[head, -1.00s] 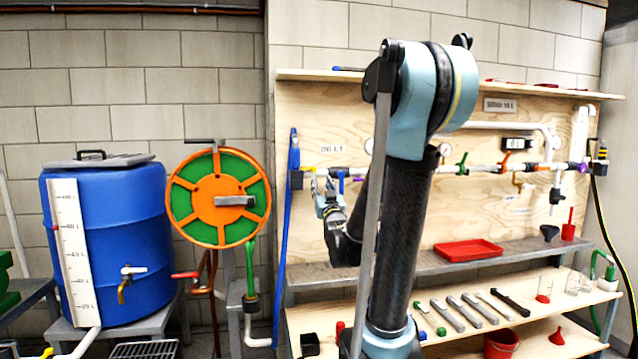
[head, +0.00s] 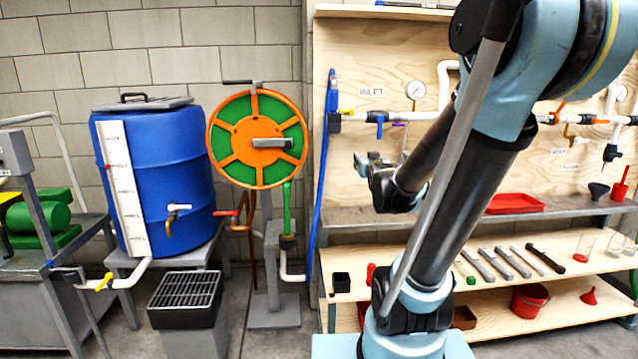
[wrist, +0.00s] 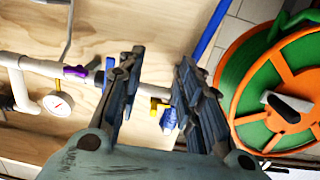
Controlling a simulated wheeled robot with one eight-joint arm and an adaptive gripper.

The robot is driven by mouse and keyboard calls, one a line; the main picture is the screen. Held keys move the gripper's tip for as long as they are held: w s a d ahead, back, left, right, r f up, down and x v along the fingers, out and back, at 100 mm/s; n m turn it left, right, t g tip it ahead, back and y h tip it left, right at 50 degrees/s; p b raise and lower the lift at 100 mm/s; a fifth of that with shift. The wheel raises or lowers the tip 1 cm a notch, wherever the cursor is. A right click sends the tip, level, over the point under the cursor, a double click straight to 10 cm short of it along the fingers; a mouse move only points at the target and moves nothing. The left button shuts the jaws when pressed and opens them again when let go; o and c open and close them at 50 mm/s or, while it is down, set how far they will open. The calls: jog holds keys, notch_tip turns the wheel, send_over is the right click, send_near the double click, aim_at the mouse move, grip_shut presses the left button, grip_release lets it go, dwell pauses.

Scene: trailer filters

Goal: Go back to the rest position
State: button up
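My gripper (head: 366,160) is in front of the plywood panel, left of my upper arm in the head view. In the wrist view my gripper (wrist: 160,80) has its two dark fingers spread apart with nothing between them. Behind the fingers are the panel and the white pipe with its blue handle (wrist: 110,72). The fingers appear clear of the pipe. Part of the panel and shelf is hidden behind my arm.
A hose reel (head: 255,140) and a blue barrel (head: 170,190) stand to the left. A grey shelf (head: 470,228) runs below the panel with a red tray (head: 515,204). A drain grate (head: 187,290) stands below the barrel.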

jog(key=s+d+f+g, duration=0.1)
jog(key=s+f+g, duration=0.6)
jog(key=s, duration=0.8)
jog(key=s+d+f+g, duration=0.1)
jog(key=s+f+g, duration=0.6)
jog(key=s+f, duration=0.6)
jog(key=s, duration=0.3)
jog(key=shift+g+h, duration=0.4)
jog(key=shift+d, duration=0.1)
jog(key=shift+w+f, duration=0.25)
jog(key=shift+w, duration=0.25)
